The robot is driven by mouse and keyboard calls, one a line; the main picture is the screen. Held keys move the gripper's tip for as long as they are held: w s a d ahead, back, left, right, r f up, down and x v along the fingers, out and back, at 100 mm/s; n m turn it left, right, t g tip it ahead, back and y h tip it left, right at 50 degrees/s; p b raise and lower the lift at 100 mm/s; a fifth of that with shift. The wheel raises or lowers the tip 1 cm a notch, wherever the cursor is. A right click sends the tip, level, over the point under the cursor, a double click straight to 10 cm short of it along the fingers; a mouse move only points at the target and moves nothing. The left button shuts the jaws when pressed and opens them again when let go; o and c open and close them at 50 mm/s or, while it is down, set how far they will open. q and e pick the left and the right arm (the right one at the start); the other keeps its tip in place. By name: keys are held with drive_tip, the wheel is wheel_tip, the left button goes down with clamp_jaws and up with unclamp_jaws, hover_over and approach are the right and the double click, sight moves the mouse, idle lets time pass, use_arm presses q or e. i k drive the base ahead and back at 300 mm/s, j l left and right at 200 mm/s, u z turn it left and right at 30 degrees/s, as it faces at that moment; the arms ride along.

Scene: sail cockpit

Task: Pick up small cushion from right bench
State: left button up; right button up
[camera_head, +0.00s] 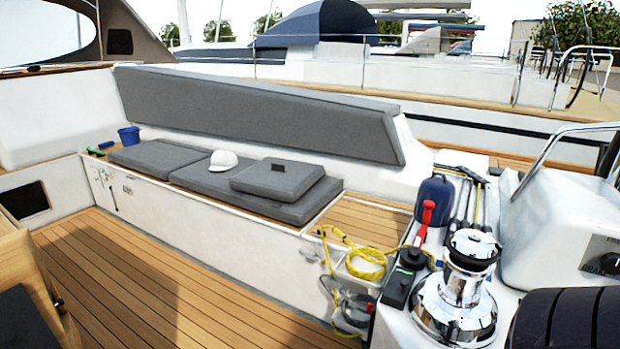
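The small cushion (278,179) is a dark grey square pad. It lies flat on top of the long grey seat cushion (210,183), toward that cushion's right end. A small dark item (278,167) rests against or on the small cushion's far edge; I cannot tell what it is. The bench (205,222) has white sides and a wooden top that shows bare to the right of the cushions. Neither of my grippers shows in the head view.
A white cap (223,160) lies left of the small cushion. A blue bucket (129,136) stands at the bench's far left end. Yellow rope (366,257), a red-handled tool (426,215) and a chrome winch (460,290) are at right. The wooden floor (150,285) before the bench is clear.

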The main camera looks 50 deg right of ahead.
sight(285, 180)
drive_tip(key=z, duration=1.35)
